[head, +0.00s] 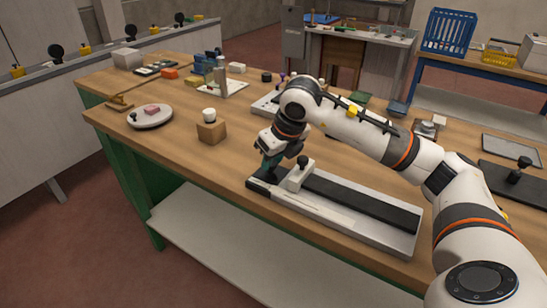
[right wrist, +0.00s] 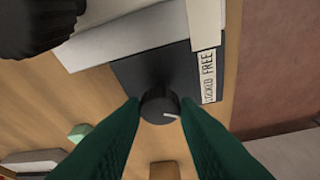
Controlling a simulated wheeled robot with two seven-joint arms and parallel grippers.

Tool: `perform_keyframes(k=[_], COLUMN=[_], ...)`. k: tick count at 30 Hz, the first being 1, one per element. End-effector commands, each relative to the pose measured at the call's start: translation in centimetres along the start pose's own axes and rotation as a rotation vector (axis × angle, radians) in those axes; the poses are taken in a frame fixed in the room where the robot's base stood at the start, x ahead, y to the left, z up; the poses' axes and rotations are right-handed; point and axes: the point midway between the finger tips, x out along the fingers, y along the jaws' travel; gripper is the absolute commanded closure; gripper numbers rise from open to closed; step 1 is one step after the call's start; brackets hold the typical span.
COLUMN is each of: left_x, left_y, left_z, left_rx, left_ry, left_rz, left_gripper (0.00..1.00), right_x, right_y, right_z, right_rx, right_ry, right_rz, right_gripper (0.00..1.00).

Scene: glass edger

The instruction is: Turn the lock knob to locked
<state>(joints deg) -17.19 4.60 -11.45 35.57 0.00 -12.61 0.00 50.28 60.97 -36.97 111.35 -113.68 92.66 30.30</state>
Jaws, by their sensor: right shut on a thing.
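The lock knob (right wrist: 159,106) is a small round black knob with a white pointer line. It sits on a dark plate (right wrist: 140,72) with a white label (right wrist: 208,76) reading LOCKED and FREE. The pointer faces right and slightly down in the right wrist view, toward the LOCKED end. My right gripper (right wrist: 160,108) is shut on the knob, one green finger on each side. In the head view my right gripper (head: 269,164) points down at the left end of the edger (head: 385,230); the knob is largely hidden there. My left gripper is out of view.
A white block (head: 300,174) stands on the edger close to my right gripper. A wooden block (head: 211,131) with a white-topped knob and a round plate (head: 150,116) stand to the left. The bench's front edge runs close by the edger. Bare wood lies left of the edger.

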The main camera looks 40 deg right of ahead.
Motion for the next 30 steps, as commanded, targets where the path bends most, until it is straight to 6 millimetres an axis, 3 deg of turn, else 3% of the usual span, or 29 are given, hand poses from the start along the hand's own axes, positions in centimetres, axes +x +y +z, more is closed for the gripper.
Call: perform_keyframes(k=[5,6,9,20,23,30], left_x=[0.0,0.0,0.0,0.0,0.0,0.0], left_y=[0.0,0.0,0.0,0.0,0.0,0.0], left_z=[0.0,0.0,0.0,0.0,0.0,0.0], left_rx=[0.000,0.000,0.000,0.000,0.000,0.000], left_ry=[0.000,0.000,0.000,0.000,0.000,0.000], left_rz=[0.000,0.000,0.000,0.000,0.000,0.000], left_gripper=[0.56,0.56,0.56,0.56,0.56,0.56], right_x=[0.0,0.0,0.0,-0.6,-1.8,-7.0], right_y=[0.0,0.0,0.0,0.0,0.1,0.0], right_z=[0.0,0.0,0.0,-0.1,-0.1,-0.1], right_rx=[0.002,0.002,0.002,0.001,0.001,0.000], right_ry=[0.001,0.001,0.001,0.003,0.004,0.007], right_rz=[0.000,0.000,0.000,0.000,0.000,0.000], right_gripper=[0.95,0.65,0.50,0.50,0.50,0.50])
